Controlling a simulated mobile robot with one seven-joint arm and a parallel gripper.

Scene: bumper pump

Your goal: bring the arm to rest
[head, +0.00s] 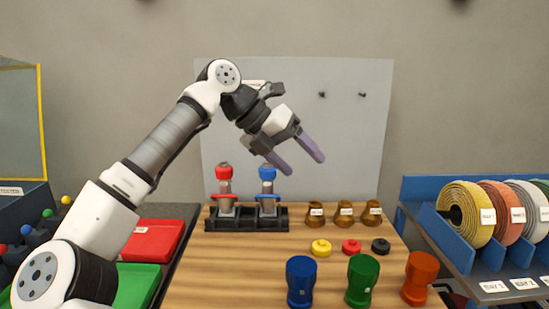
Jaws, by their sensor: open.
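My arm reaches up from the lower left of the head view and bends down at the top. My gripper (306,164) is open and empty, its two purple fingers apart and pointing down to the right. It hangs in the air in front of the grey back panel, above the wooden table (225,277). Nothing is between the fingers. In the picture its lower finger lies just above the blue-topped pump in the black stand; I cannot tell the gap in depth.
A black stand (247,221) holds a red-topped pump (224,183) and a blue-topped pump (267,185). Several brown, blue, green and orange pieces and small rings stand on the right half. Red (153,240) and green trays lie left; tape rolls (467,213) sit in a rack right.

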